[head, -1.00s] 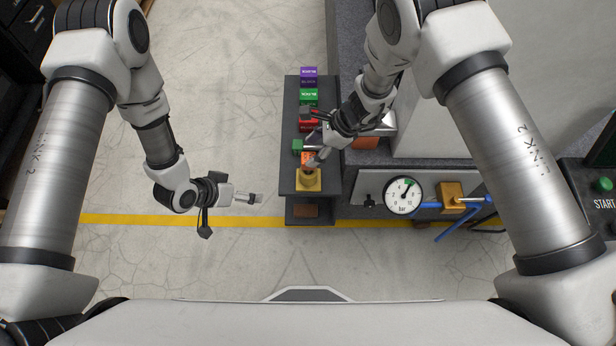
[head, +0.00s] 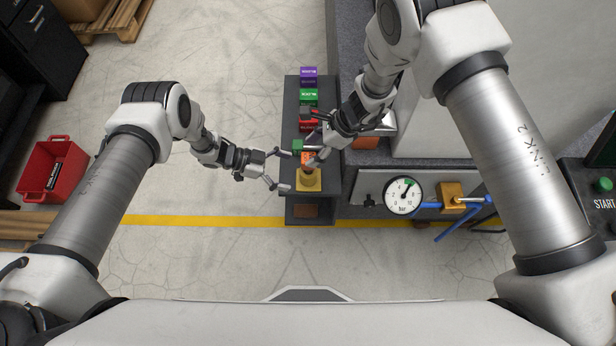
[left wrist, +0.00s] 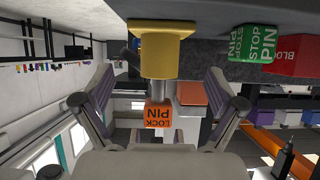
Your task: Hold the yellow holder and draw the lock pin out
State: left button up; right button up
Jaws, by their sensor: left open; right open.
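The yellow holder (head: 309,182) stands on the near end of the dark narrow bench. The orange lock pin (head: 306,157) rises from it. My left gripper (head: 285,171) is open, just left of the holder, its fingers pointing at it. In the left wrist view, which is upside down, the holder (left wrist: 160,50) and the lock pin's labelled orange head (left wrist: 158,115) lie in the gap between the open fingers (left wrist: 158,80), with no visible contact. My right gripper (head: 309,140) is open beside the lock pin; one finger partly covers the pin, so contact is unclear.
A green stop pin (head: 297,146) is close behind the lock pin. Red (head: 309,126), green (head: 308,95) and purple (head: 309,72) blocks line the bench further back. A pressure gauge (head: 403,196) is at right. A red crate (head: 52,170) sits on the floor at left, with clear floor between.

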aim_at(305, 178)
pick_arm(q)
jog(key=x, duration=0.6)
jog(key=shift+d, duration=0.1)
jog(key=c, duration=1.6)
jog(key=shift+s+f, duration=0.15)
jog(key=o, duration=0.6)
jog(key=c, duration=0.6)
